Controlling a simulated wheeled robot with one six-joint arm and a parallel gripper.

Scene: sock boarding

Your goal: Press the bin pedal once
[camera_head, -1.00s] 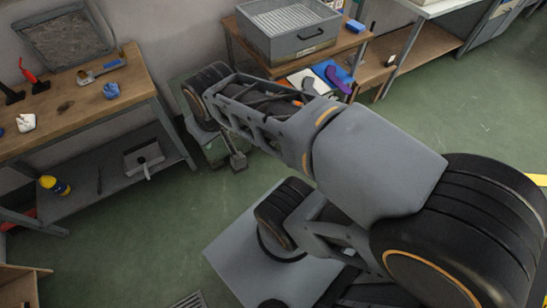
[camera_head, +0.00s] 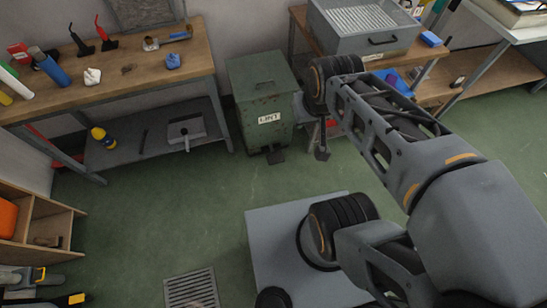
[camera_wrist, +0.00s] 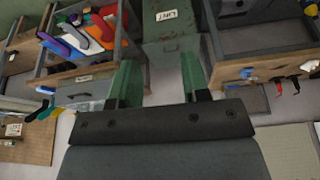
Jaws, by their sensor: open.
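The bin (camera_wrist: 160,46) shows upside down in the wrist view, behind my fingers, where I cannot make out the pedal. My gripper (camera_wrist: 160,64) has its two greenish fingers apart with nothing between them. In the head view my arm's end is just right of the bin, apart from the pedal.
A workbench (camera_head: 120,82) with tools and a lower shelf stands left of the bin. A second bench with a grey tray (camera_head: 365,40) stands right and behind my arm. A wooden cubby (camera_head: 45,225) is at lower left. Green floor (camera_head: 170,215) before the bin is clear, with a drain grate (camera_head: 190,288).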

